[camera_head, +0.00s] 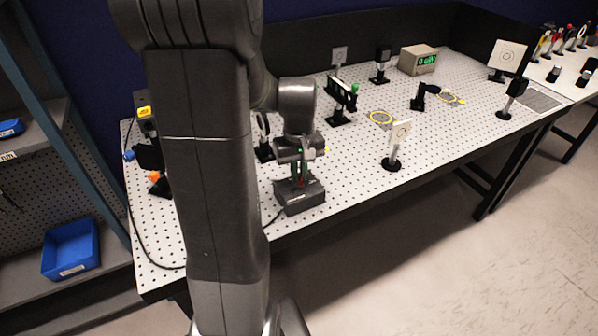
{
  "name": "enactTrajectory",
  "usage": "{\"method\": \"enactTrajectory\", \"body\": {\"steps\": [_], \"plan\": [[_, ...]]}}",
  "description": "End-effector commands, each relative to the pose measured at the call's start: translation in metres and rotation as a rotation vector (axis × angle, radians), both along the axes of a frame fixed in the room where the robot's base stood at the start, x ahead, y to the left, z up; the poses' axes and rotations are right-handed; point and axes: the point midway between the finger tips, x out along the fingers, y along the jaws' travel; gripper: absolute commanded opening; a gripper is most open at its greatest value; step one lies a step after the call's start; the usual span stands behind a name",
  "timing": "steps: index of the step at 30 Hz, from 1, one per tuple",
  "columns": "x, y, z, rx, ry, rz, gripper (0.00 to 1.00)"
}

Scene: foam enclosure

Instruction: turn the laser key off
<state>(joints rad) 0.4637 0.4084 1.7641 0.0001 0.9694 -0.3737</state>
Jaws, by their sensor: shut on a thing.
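A dark grey box (299,198) sits at the near edge of the perforated optical table, with a cable running from its left side. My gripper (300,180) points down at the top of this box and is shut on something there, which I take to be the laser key. A small reddish bit shows between the fingers. The key's shape and its turn position are too small and too covered to make out. The arm comes down from the upper left and hides part of the table.
The white perforated table (345,165) carries several posts and mounts. A white card on a post (397,143) stands right of the box. A meter with a green display (418,60) is at the back. A blue bin (70,248) sits on the left shelf. The right floor is clear.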

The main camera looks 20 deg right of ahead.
Motion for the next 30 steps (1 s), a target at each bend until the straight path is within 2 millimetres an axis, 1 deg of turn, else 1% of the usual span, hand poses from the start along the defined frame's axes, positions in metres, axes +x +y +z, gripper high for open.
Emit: {"method": "enactTrajectory", "body": {"steps": [6, 12, 27, 28, 30], "plan": [[0.0005, -0.0003, 0.0007, -0.001, -0.002, 0.113, 0.0], [0.0005, -0.0003, 0.0008, -0.001, -0.002, 0.168, 0.0], [0.0006, -0.0005, 0.0011, -0.002, -0.002, 0.185, 0.0], [0.0006, -0.0005, 0.0011, -0.002, -0.002, 0.185, 0.14], [0.0006, -0.0004, 0.001, -0.002, -0.002, 0.184, 0.28]]}}
